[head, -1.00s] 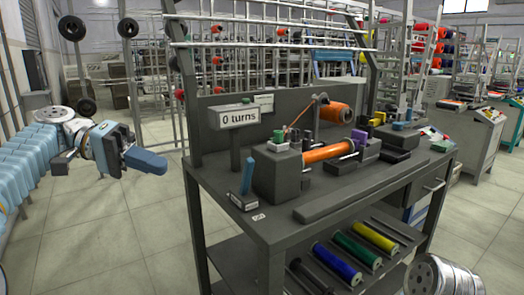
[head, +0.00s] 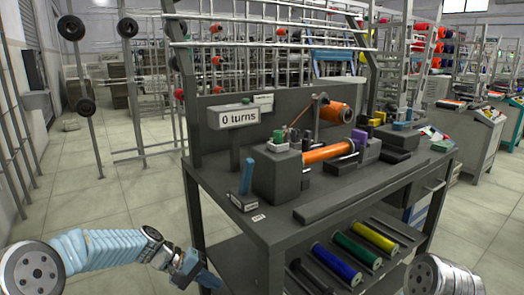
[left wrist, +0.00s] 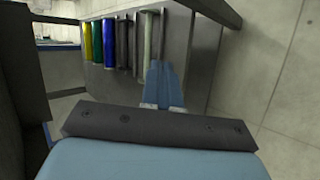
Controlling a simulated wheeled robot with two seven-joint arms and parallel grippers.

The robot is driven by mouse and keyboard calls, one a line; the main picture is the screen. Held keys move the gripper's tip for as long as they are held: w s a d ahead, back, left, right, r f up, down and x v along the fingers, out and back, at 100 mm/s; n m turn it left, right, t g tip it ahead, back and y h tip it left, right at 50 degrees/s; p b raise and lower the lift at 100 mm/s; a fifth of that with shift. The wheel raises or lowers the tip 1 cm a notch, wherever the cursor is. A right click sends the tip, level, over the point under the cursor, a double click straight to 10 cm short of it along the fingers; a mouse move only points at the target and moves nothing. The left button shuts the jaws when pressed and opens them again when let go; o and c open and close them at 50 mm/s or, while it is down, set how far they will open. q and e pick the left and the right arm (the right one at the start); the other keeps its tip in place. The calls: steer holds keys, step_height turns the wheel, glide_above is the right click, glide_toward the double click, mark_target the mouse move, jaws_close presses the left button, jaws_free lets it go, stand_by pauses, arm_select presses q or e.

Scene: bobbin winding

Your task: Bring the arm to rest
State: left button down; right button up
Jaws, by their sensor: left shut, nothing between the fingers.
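My left gripper (head: 208,279) is low in the head view, at the front left of the bench. Its blue fingers are closed together and hold nothing. In the left wrist view the closed fingers (left wrist: 164,82) point toward the lower shelf (left wrist: 203,65). My right gripper is not seen; only a link of that arm shows at the bottom right of the head view. The winding bench (head: 275,230) carries an orange bobbin (head: 328,152) held between a grey block and a purple block. A sign (head: 235,117) above reads "0 turns".
Blue (head: 336,265), green (head: 357,250) and yellow (head: 376,237) spools lie on the lower shelf, beside dark rods. An orange thread cone (head: 332,114) is at the bench back. A blue lever (head: 246,177) stands at the front left. The floor (head: 110,205) left of the bench is clear.

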arm_select(q)
steer(key=s+f+y, duration=0.1)
steer(key=s+f, duration=0.2)
steer(key=f, duration=0.4)
steer(key=s+f+y, duration=0.2)
steer(key=s+f, duration=0.2)
steer(key=f, duration=0.4)
steer(key=s+d+f+m+y, duration=0.1)
steer(key=s+f, duration=0.5)
steer(key=s, duration=0.3)
steer(key=s+d+f+m+y, duration=0.1)
steer(key=s+f, duration=0.5)
steer(key=s, duration=0.4)
